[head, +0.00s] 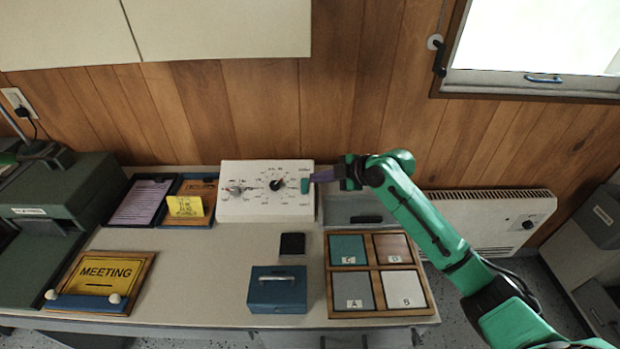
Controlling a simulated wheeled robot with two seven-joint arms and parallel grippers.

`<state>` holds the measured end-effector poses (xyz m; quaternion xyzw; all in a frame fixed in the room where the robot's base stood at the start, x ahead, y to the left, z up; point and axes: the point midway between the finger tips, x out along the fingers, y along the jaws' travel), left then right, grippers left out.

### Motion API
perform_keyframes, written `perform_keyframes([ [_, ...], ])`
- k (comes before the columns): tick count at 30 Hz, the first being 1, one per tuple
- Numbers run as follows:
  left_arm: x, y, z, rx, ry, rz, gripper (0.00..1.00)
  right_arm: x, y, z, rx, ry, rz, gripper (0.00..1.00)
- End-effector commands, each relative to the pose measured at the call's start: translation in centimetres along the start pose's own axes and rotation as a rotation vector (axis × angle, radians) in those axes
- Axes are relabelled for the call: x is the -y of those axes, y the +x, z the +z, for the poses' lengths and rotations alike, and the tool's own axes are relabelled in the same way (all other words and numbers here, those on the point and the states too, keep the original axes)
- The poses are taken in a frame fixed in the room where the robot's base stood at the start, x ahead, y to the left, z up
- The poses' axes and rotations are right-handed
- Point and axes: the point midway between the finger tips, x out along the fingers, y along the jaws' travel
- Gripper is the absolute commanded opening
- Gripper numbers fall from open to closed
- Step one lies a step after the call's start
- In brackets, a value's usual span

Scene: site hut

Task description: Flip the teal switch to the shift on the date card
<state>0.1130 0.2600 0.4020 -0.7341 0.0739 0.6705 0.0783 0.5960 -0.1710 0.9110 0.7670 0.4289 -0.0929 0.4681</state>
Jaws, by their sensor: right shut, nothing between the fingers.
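The teal switch (304,186) stands at the right end of a white panel (250,208) at the back of the desk. Small labels sit above and below it, too small to read surely. My right gripper (316,177) is shut and empty, its purple-grey fingertips at the switch's upper right side. I cannot tell whether they touch it. Which way the switch is set is not clear. A yellow card (186,206) with small dark print stands left of the panel; I cannot tell if it is the date card. My left gripper is not in view.
The panel also has a black dial (276,184) and a smaller knob. A purple sheet (144,201), a MEETING sign (102,275), a blue box (277,291) and a wooden tray (377,313) with lettered tiles surround it. The desk's middle left is clear.

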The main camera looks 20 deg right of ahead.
Motion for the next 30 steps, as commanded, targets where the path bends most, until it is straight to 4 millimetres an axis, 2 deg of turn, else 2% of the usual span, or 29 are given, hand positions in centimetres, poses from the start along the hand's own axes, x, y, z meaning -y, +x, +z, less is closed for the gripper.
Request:
perform_keyframes([
  [4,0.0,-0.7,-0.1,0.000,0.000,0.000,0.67,-0.1,3.2,-0.3,-0.003,0.002,0.000,0.00],
  [10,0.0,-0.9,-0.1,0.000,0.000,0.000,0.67,-0.1,5.5,2.2,0.001,0.001,-0.001,0.00],
  [22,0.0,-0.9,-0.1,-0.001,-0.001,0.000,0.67,0.0,6.1,2.8,0.000,-0.001,-0.001,0.00],
  [25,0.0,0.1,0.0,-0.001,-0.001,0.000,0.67,0.1,6.5,3.2,0.001,0.018,-0.018,0.00],
  [28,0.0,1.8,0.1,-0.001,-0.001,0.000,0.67,0.1,7.0,3.8,0.000,0.069,-0.068,0.00],
  [30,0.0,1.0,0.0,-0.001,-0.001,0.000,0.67,-0.1,6.7,3.4,0.001,0.074,-0.076,0.00],
])
